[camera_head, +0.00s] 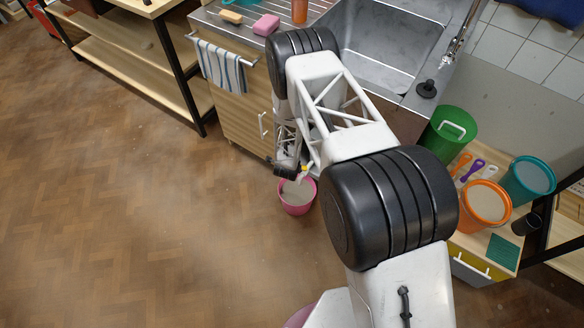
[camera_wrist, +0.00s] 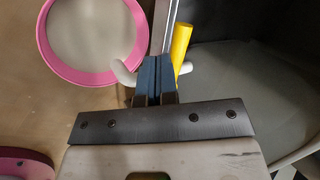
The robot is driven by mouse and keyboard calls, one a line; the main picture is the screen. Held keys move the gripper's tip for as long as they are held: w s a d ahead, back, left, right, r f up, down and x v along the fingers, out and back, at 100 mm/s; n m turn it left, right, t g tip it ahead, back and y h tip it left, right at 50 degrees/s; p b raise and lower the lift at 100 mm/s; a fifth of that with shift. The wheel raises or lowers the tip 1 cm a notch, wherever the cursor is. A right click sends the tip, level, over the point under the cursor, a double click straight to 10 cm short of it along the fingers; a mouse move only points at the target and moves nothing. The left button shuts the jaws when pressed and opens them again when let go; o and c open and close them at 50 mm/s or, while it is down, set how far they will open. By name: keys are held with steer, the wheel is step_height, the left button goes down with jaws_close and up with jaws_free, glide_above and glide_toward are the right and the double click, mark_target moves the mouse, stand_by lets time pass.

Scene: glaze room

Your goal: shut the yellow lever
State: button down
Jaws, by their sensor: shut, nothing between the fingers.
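The yellow lever (camera_wrist: 181,45) is a short bar that stands just right of my fingertips in the wrist view. Its lower end is partly hidden by the fingers, and I cannot tell whether they touch it. In the head view only a small bit of yellow (camera_head: 304,167) shows beside my wrist. My gripper (camera_wrist: 153,62) is shut, its two blue-grey fingers together and empty. What the lever is mounted on is mostly hidden, so I cannot tell its exact setting.
A pink bucket (camera_head: 296,209) with greyish contents stands on the floor below my gripper. A white curved piece (camera_wrist: 123,73) passes behind the fingers. The sink (camera_head: 385,40) and a striped towel (camera_head: 221,68) are behind. Open floor (camera_head: 130,210) lies to the left.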

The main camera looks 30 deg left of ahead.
steer(key=shift+w+d, duration=0.1)
steer(key=shift+d, duration=0.15)
steer(key=shift+w+d, duration=0.15)
steer(key=shift+d, duration=0.3)
steer(key=shift+r, duration=0.15)
stand_by(0.4)
steer(key=s+a+v, duration=0.1)
steer(key=a+v, duration=0.2)
steer(key=v, duration=1)
steer(key=shift+d+r, duration=0.15)
steer(key=shift+r, duration=0.15)
steer(key=shift+s, duration=0.1)
stand_by(0.4)
